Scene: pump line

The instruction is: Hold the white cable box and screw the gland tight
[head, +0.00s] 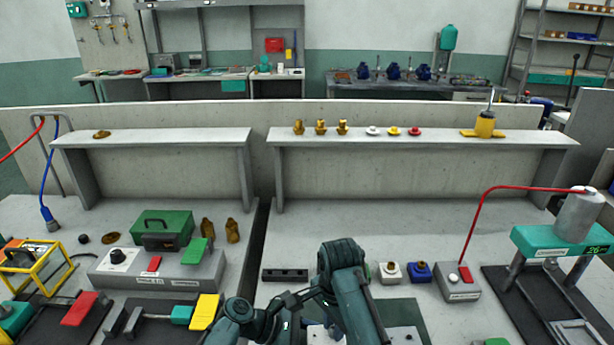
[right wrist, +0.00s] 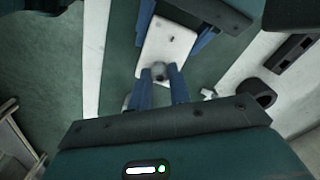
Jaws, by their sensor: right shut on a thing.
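The white cable box (right wrist: 168,42) shows in the right wrist view as a pale block between the blue fingers of my left gripper (right wrist: 172,38), which presses on both its sides. The grey gland (right wrist: 158,71) is at the box's near end. My right gripper (right wrist: 157,84) is shut on the gland, with a blue finger on each side of it. Gland and box appear in line and touching; the thread between them is hidden. In the head view my own arm links cover most of both grippers at the bottom centre.
Another white box (head: 390,271) and a blue box (head: 420,271) stand on the bench right of my right arm. A dark slotted block (head: 285,275) lies left of it. A station with a red cable (head: 470,215) stands at the right. The upper shelf (head: 420,140) carries small parts.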

